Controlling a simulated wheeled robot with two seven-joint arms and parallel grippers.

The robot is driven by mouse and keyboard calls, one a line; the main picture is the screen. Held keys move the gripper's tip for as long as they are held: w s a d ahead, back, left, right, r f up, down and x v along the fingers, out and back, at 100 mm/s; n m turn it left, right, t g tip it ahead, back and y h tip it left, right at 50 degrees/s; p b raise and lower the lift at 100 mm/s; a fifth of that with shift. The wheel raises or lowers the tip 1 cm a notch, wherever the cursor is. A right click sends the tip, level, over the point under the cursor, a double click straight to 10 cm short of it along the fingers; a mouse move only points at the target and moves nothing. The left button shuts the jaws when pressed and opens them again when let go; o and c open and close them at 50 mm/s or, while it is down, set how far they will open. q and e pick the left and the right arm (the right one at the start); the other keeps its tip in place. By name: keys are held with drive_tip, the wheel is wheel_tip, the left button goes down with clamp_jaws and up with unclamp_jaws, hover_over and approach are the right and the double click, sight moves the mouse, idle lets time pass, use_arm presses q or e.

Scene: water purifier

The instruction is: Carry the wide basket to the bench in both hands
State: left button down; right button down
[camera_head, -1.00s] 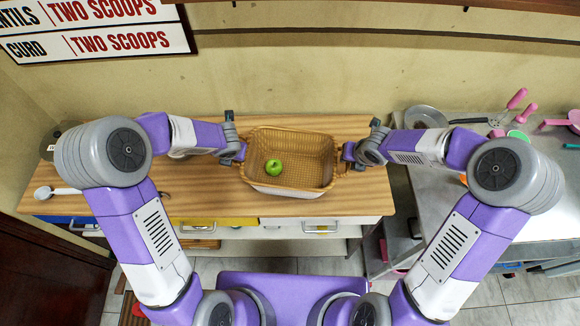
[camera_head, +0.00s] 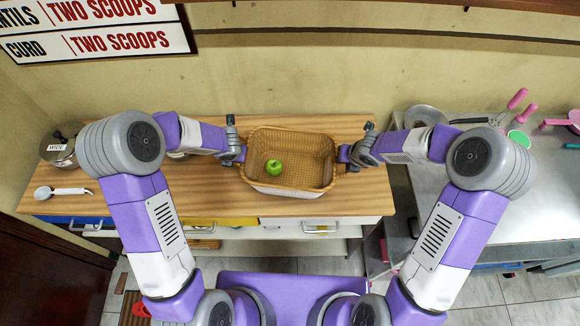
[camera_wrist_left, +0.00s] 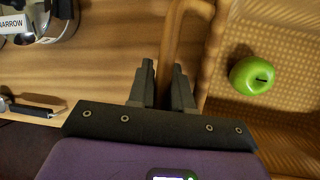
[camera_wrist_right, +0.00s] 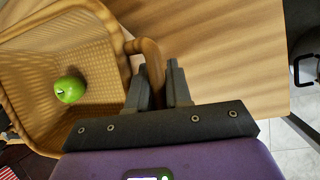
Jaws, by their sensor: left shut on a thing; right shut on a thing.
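The wide wicker basket (camera_head: 312,152) is over the wooden bench (camera_head: 350,205), with a green apple (camera_head: 274,167) inside it. I cannot tell whether its base touches the bench top. My left gripper (camera_head: 240,154) is shut on the basket's left handle, shown between the fingers in the left wrist view (camera_wrist_left: 162,88). My right gripper (camera_head: 347,155) is shut on the right handle, shown between the fingers in the right wrist view (camera_wrist_right: 160,88). The apple also shows in the left wrist view (camera_wrist_left: 252,75) and the right wrist view (camera_wrist_right: 69,89).
A pot labelled "WIDE" (camera_head: 60,150) and a ladle (camera_head: 62,192) are at the bench's left end. A pot labelled "NARROW" (camera_wrist_left: 40,18) shows in the left wrist view. A metal counter (camera_head: 470,215) with pink utensils (camera_head: 516,98) stands right. The wall is behind.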

use_arm(q)
drive_tip(key=shift+r, duration=0.15)
use_arm(e)
drive_tip(key=shift+r, duration=0.15)
